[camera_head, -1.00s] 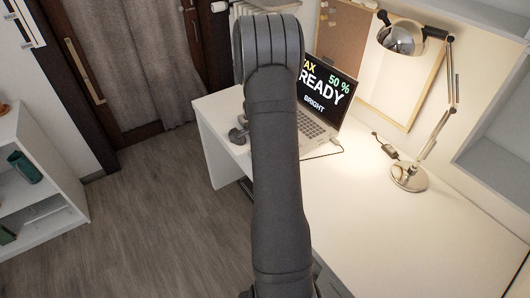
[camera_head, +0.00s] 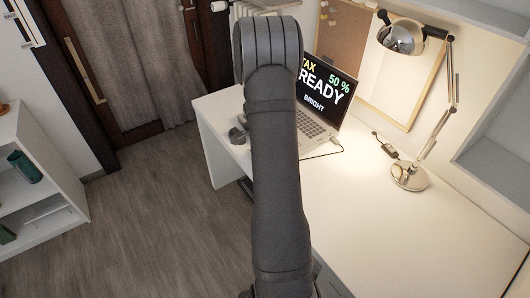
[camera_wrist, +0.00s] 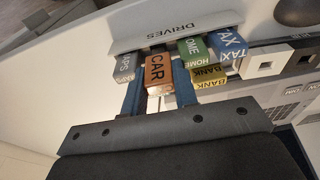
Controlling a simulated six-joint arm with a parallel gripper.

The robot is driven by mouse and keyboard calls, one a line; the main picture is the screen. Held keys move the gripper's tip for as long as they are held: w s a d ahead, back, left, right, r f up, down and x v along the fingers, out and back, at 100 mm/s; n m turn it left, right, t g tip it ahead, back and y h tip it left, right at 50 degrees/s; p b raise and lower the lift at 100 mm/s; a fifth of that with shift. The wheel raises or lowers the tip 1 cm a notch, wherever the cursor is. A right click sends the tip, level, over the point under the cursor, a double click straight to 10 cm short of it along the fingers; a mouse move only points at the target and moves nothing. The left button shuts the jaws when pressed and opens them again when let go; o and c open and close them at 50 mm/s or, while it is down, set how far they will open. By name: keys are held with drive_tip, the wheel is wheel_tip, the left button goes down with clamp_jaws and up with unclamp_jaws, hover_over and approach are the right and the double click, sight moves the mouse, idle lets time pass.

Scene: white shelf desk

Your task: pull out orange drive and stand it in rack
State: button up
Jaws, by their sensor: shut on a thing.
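In the wrist view, my gripper (camera_wrist: 159,92) has its two blue fingers on either side of the orange drive (camera_wrist: 158,72), labelled CAR, and is shut on it. The rack (camera_wrist: 175,32), marked DRIVES, lies just beyond. The orange drive is in line between a grey drive (camera_wrist: 124,68) and a green HOME drive (camera_wrist: 193,58). I cannot tell how deep the orange drive sits in the rack. In the head view, my arm hides the gripper, the drives and the rack.
A yellow BANK drive (camera_wrist: 209,78) and a blue TAX drive (camera_wrist: 229,44) stand right of the fingers, beside a white block with ports (camera_wrist: 265,64). The laptop (camera_head: 322,100) and lamp (camera_head: 408,176) are on the desk (camera_head: 400,245). The desk's right front is clear.

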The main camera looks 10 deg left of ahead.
drive_tip(key=shift+f, duration=0.85)
drive_tip(key=o, duration=1.1)
wheel_tip(320, 180, up, 17)
drive_tip(key=s+a, duration=0.1)
drive_tip(key=a, duration=0.1)
drive_tip(key=shift+s+r, duration=0.15)
drive_tip(key=shift+s, duration=0.25)
drive_tip(key=f, duration=0.4)
drive_tip(key=w+d+f, duration=0.1)
drive_tip(key=f, duration=0.9)
drive_tip(key=shift+w+d+f, duration=0.1)
drive_tip(key=shift+w+d, duration=0.15)
drive_tip(key=shift+d, duration=0.05)
wheel_tip(320, 180, up, 13)
drive_tip(key=s+a, duration=0.1)
drive_tip(key=shift+s+a+f, duration=0.15)
drive_tip(key=shift+a+f, duration=0.05)
